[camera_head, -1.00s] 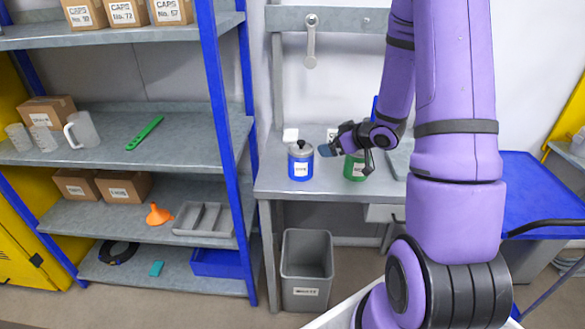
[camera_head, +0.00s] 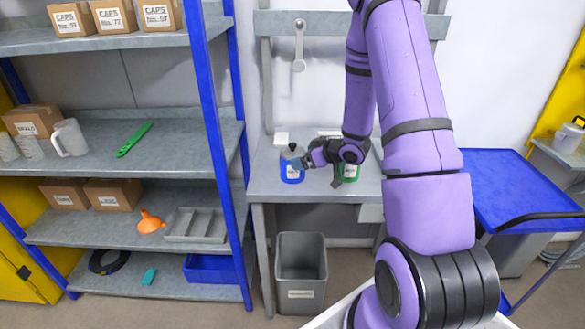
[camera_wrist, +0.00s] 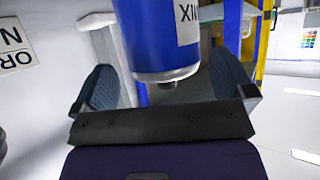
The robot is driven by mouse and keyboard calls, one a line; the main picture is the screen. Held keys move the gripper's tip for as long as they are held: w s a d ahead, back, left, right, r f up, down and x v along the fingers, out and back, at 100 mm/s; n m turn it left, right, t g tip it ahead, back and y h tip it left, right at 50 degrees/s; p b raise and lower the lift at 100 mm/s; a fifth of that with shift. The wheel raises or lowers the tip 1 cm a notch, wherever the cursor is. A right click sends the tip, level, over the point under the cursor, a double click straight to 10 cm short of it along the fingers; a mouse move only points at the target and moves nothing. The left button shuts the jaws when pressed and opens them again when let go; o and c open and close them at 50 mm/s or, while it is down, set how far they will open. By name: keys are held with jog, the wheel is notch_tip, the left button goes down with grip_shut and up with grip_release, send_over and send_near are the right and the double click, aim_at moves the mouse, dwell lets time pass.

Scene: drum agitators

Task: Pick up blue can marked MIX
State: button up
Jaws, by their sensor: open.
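The blue can (camera_head: 292,172) stands upright on the grey workbench (camera_head: 262,180), with a grey top and a dark knob. In the wrist view the blue can (camera_wrist: 155,40) shows its white label, partly readable as MIX, and appears upside down. My gripper (camera_head: 303,162) is at the right side of the can in the head view. In the wrist view my gripper (camera_wrist: 160,88) is open, with one blue pad on each side of the can's near end. I cannot tell whether the pads touch the can.
A green can (camera_head: 350,172) stands right of the blue can, partly behind my wrist. A shelf rack (camera_head: 207,100) with a blue post is at the left. A grey bin (camera_head: 301,270) stands below the bench. A blue cart (camera_head: 520,190) is at the right.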

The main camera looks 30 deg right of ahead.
jog(key=x, duration=0.4)
jog(key=shift+a+r, duration=0.1)
jog(key=shift+r, duration=0.05)
jog(key=c, duration=0.9)
jog(key=shift+r, duration=0.1)
